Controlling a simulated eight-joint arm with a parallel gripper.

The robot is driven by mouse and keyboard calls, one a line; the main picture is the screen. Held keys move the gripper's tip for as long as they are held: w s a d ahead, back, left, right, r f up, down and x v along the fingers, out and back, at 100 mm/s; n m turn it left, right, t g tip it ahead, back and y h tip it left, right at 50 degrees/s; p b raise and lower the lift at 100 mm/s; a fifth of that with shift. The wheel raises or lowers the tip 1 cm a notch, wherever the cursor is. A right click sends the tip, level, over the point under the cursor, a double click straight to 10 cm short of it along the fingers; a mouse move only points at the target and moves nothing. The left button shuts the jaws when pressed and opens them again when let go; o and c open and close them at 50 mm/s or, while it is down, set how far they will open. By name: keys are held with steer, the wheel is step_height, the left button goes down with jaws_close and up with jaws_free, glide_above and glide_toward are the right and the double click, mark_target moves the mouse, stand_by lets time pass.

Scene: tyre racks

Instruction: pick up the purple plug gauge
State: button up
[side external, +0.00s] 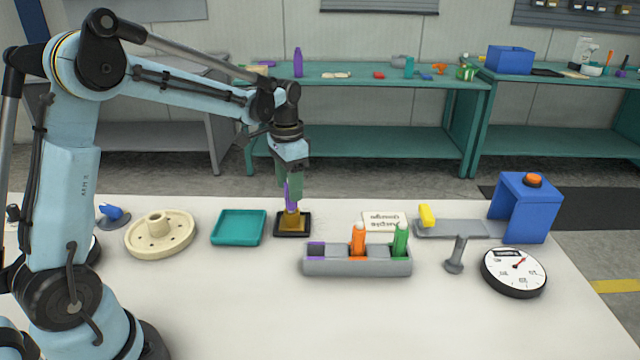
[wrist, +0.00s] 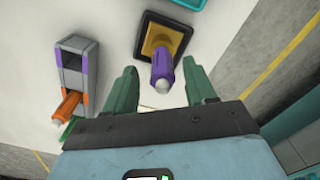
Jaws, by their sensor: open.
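The purple plug gauge (side external: 289,196) stands upright in a gold block on a black square base (side external: 280,232). In the wrist view the gauge (wrist: 162,66) points up toward the camera with its pale tip showing. My gripper (side external: 291,192) points down over it. In the wrist view its two green fingers (wrist: 161,72) are apart, one on each side of the gauge, with a visible gap on both sides. Nothing is held. How deep the fingers reach along the gauge is hard to tell.
A grey rack (side external: 355,266) holds an orange gauge (side external: 358,240) and a green gauge (side external: 400,241); its purple-marked slot is empty. A teal tray (side external: 239,243) lies left of the base. A dial (side external: 514,272), grey post (side external: 457,252) and blue button stand (side external: 526,208) are at right.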

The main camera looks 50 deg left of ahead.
steer(key=shift+w+f, duration=0.15)
steer(key=shift+f, duration=1.8)
steer(key=shift+c, duration=0.3)
jaws_close()
